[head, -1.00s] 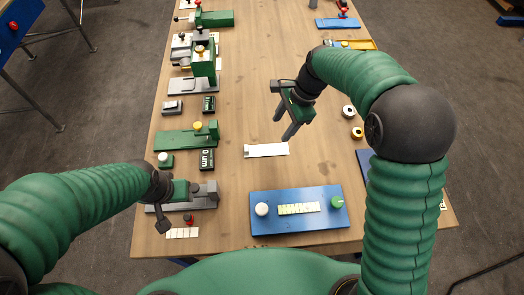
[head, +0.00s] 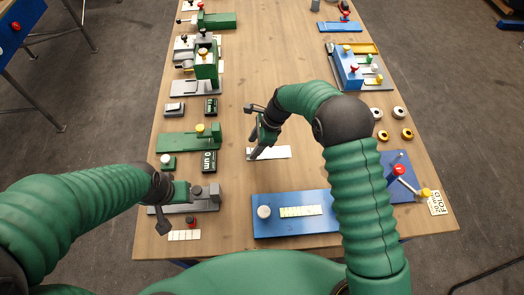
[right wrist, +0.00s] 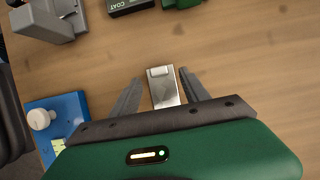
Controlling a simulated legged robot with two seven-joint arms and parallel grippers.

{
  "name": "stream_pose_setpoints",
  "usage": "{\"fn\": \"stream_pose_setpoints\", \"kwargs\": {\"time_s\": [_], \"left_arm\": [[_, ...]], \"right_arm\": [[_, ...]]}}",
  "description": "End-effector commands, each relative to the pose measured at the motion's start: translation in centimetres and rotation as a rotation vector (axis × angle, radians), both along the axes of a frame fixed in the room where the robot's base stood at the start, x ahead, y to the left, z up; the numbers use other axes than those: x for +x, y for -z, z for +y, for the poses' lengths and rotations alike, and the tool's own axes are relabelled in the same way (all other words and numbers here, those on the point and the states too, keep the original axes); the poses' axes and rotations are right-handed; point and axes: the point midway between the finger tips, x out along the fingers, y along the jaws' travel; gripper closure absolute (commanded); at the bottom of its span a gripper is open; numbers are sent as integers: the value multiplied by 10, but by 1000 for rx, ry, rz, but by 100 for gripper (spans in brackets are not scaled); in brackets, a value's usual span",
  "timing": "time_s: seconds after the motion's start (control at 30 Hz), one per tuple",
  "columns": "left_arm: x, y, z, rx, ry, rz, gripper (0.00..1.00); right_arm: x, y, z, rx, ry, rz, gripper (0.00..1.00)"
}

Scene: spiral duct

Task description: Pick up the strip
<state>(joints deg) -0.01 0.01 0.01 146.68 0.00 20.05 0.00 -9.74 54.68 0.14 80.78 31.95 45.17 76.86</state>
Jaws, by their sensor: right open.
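The strip (head: 277,152) is a pale, flat piece lying on the wooden table, in the middle of the head view. My right gripper (head: 257,153) is over the strip's left end, fingers pointing down. In the right wrist view the strip (right wrist: 165,92) shows between the two open fingers of the right gripper (right wrist: 160,77), with a gap on each side. Its near part is hidden by the gripper body. My left gripper (head: 164,222) is at the lower left, by a grey fixture; its jaw opening is unclear.
A blue board (head: 300,230) with a white knob stands in front of the strip. A green fixture (head: 188,141) and a black display block (head: 209,161) stand to the left. Several rolls and a blue lever device (head: 400,190) stand to the right. The table behind the strip is clear.

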Motion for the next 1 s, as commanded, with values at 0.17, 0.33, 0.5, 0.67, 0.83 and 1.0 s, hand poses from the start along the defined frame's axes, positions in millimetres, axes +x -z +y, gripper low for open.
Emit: {"fn": "stream_pose_setpoints", "kwargs": {"time_s": [0.17, 0.33, 0.5, 0.67, 0.83, 1.0], "left_arm": [[0, -4, 0, 0, 0, 0, 55], [0, -4, 0, 0, 0, 0, 55], [0, -4, 0, 0, 0, 0, 55], [0, -4, 0, 0, 0, 0, 55], [0, -4, 0, 0, 0, 0, 55], [0, -4, 0, 0, 0, 0, 55]], "right_arm": [[0, 20, 8, 0, 0, -1, 46], [0, 20, 8, 0, 1, -2, 46], [0, 20, 8, 0, 0, -1, 66], [0, 20, 8, 0, 0, -1, 87], [0, 20, 8, 0, 0, -1, 100], [0, 20, 8, 0, 0, -1, 100]]}}
